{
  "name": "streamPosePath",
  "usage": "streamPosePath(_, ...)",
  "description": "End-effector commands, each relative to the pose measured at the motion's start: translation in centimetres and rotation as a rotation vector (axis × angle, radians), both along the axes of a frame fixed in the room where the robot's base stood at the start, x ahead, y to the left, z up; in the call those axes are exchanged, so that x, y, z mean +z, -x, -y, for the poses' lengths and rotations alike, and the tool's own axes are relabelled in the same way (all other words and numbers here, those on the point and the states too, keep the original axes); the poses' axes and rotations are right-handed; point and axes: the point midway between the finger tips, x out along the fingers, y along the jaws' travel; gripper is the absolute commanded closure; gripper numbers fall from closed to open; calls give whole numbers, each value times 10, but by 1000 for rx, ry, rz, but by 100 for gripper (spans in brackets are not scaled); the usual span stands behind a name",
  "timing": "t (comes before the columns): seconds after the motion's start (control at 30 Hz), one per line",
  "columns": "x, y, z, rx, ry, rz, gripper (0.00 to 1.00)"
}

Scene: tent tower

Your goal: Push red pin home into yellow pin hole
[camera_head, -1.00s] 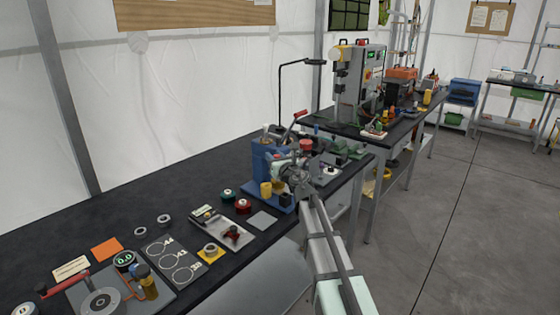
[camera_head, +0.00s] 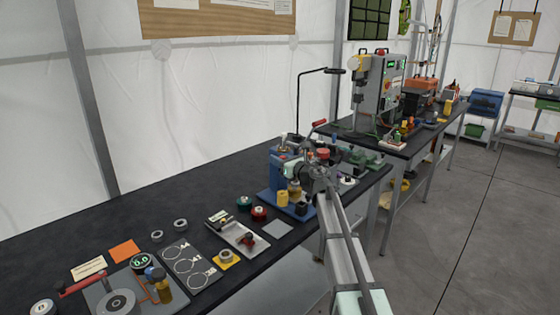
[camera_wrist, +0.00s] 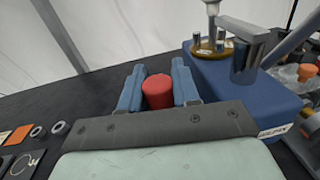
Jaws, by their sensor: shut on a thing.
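A red cylinder (camera_wrist: 158,92), seemingly the red pin, sits between the two blue fingers of my gripper (camera_wrist: 157,84) in the wrist view. The fingers press on its sides and its red end faces up. In the head view my gripper is beside the blue bench press (camera_head: 284,165), and the red pin cannot be told for certain there. A yellow cylinder (camera_head: 283,199) stands on the blue base near my gripper. Whether it bears the yellow pin hole cannot be told; no hole shows clearly in either view.
The press body (camera_wrist: 240,95) is close on the right in the wrist view, with a metal column over a brass disc (camera_wrist: 213,48). Red and green pucks (camera_head: 259,213), a grey square plate (camera_head: 278,229) and a tray (camera_head: 238,236) lie left of it.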

Motion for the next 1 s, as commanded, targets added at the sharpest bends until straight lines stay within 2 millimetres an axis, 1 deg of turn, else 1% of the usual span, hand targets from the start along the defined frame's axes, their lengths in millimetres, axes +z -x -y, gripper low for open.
streamPosePath(0.13, -2, 0, 0, 0, 0, 1, 98)
streamPosePath(0.27, -8, 0, 0, 0, 1, 2, 98)
streamPosePath(0.7, -42, 0, 0, 0, 2, 1, 98)
streamPosePath(1.0, -55, 0, 0, -1, 1, 2, 98)
